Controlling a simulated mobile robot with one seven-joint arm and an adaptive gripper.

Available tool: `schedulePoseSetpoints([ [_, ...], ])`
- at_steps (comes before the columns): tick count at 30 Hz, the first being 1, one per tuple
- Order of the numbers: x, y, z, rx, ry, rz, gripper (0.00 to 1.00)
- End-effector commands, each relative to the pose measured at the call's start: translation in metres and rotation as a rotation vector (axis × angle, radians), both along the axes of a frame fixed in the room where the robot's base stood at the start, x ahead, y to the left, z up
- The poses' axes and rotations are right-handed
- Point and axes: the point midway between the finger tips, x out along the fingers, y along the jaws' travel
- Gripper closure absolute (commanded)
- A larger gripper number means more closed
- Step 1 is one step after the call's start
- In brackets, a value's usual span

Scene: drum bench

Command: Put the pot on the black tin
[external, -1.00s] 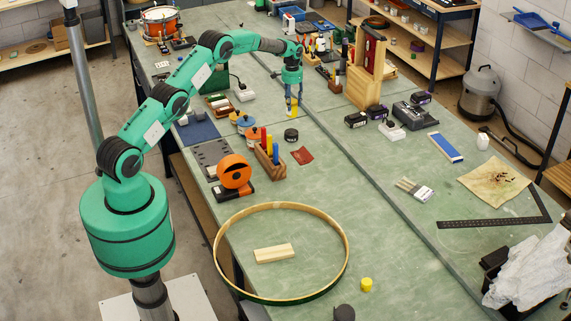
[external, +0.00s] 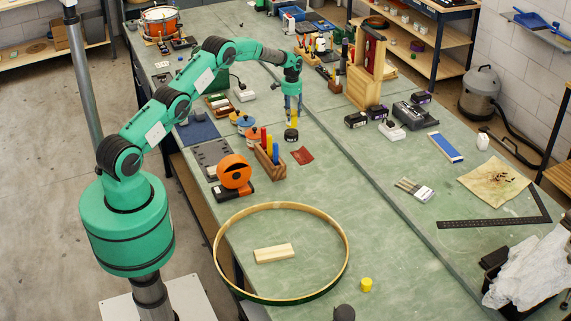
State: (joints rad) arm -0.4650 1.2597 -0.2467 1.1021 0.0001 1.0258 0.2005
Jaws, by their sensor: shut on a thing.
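My gripper (external: 292,112) points down over the bench and is shut on a small yellow pot (external: 294,122). The black tin (external: 291,135), low and round, stands on the green bench top directly below the pot in the picture. The pot is upright and very close to the tin's top. I cannot tell from this view whether they touch. A second small yellow pot (external: 366,285) stands alone near the front of the bench.
A wooden stand (external: 366,80) rises to the right. The bench right of the tin is clear.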

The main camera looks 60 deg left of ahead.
Motion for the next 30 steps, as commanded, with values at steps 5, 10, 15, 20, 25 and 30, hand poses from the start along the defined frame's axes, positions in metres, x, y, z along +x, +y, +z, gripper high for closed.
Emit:
schedulePoseSetpoints([
  [5,0.0,0.0,-0.001,0.0,-0.001,0.0,0.86],
  [10,0.0,0.0,-0.002,0.0,0.0,0.0,0.86],
  [15,-0.001,0.0,-0.012,-0.001,0.002,0.0,0.86],
  [20,0.0,0.0,-0.027,0.0,0.0,0.0,0.86],
  [25,0.0,0.0,-0.038,0.0,0.0,0.0,0.86],
  [30,0.0,0.0,-0.038,0.0,0.0,0.0,0.86],
])
